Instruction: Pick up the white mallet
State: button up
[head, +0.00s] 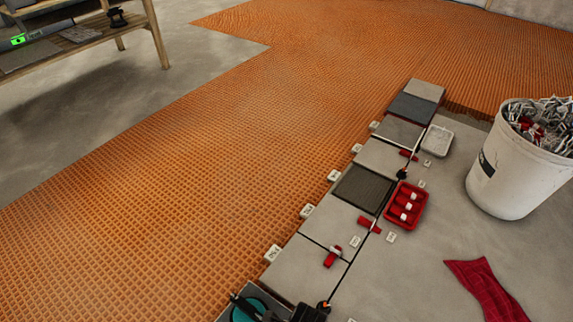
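I cannot make out a white mallet anywhere in the head view. My gripper is not in view either. A red tray (407,205) on the floor right of the tiles holds several red pieces with white parts. A small white tray (437,140) with pale contents sits beyond it. Neither shows a clear mallet shape.
A row of grey tiles (323,226) runs diagonally over an orange membrane (150,170), with red wedges (333,256) and white clips (307,211). A full white bucket (505,180) and a red cloth (485,287) are right. A wooden bench (75,38) stands upper left.

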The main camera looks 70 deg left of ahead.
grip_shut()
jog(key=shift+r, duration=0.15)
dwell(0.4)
